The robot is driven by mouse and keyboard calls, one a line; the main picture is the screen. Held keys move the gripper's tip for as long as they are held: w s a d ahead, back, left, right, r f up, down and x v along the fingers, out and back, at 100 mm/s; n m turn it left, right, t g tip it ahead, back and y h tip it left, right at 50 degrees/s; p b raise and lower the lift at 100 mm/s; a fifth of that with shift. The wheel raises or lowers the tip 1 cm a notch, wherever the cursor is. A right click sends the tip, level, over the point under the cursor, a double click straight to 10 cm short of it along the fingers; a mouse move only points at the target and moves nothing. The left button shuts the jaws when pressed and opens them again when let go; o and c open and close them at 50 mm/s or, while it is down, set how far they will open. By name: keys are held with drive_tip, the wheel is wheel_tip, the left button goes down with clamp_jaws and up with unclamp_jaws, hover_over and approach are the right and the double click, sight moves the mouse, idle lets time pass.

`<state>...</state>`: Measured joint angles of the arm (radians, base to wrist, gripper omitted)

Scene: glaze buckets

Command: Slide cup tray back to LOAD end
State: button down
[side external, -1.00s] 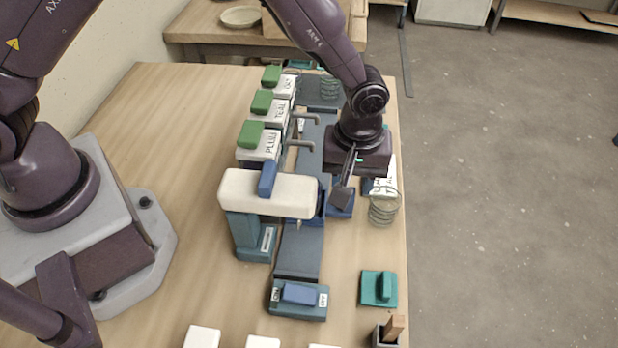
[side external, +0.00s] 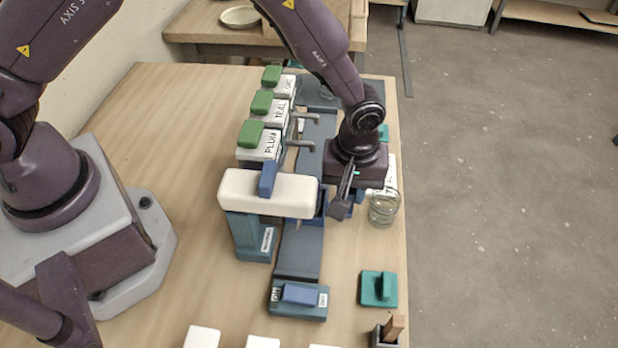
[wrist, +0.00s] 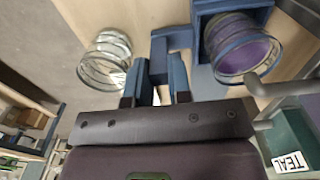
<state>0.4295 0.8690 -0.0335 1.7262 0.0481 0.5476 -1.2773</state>
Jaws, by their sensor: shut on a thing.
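The blue cup tray shows in the wrist view (wrist: 262,14), on the dark rail, with a clear cup (wrist: 240,48) in it that has purple at its bottom. Its blue handle (wrist: 158,62) sticks out sideways between my fingers. My gripper (wrist: 154,84) is shut on that handle. In the side view my gripper (side external: 341,208) is beside the rail, just right of the white-topped teal post (side external: 265,192). The post and my wrist hide most of the tray there.
Dispensers with green tops (side external: 252,134) and spouts line the rail's left side. A clear glass (side external: 384,208) stands close to the right of my gripper. A switch box (side external: 298,298) sits at the rail's near end, with a teal block (side external: 378,288) to its right.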

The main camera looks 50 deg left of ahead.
drive_tip(key=shift+w+a, duration=3.85)
drive_tip(key=shift+w, duration=0.05)
drive_tip(key=shift+a, duration=0.1)
drive_tip(key=shift+w+a, duration=3.8)
drive_tip(key=shift+w, duration=0.1)
drive_tip(key=shift+w+a, duration=0.25)
drive_tip(key=shift+a, duration=0.05)
drive_tip(key=c, duration=1.1)
unclamp_jaws()
drive_tip(key=shift+r, duration=3.5)
